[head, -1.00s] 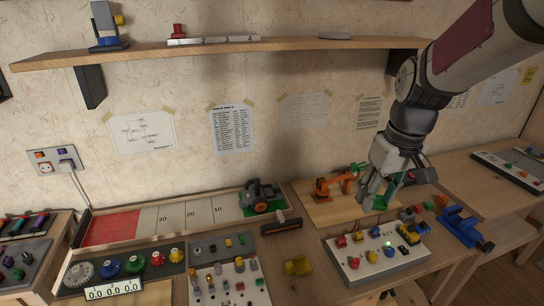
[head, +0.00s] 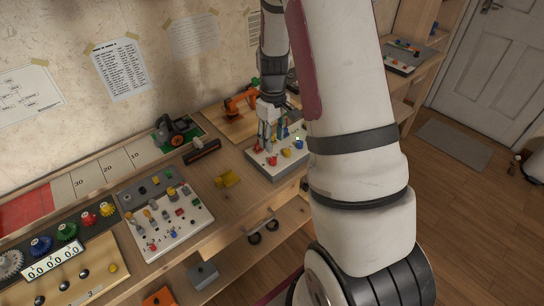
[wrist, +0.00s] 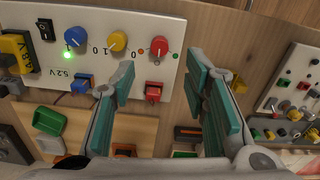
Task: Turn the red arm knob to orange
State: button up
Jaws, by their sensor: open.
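The red knob (wrist: 159,46) is on a white control panel (wrist: 110,20) in the wrist view, with small coloured dots beside it. Where its pointer is set is too small to tell. In the head view the red knob (head: 272,160) is at the front of the panel. A yellow knob (wrist: 117,41) and a blue knob (wrist: 75,38) are in the same row. My gripper (wrist: 160,72) is open with teal pads apart and nothing between them. In the head view my gripper (head: 268,136) is over the panel, close to the red knob.
A red switch (wrist: 153,90) and a blue switch (wrist: 80,84) sit on the panel near my fingers. A green light (wrist: 68,56) glows. An orange toy arm (head: 240,100) stands behind.

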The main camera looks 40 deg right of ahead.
aim_at(273, 159)
notch_tip(273, 159, down, 8)
jog(key=shift+f, duration=0.1)
dwell(0.4)
grip_shut()
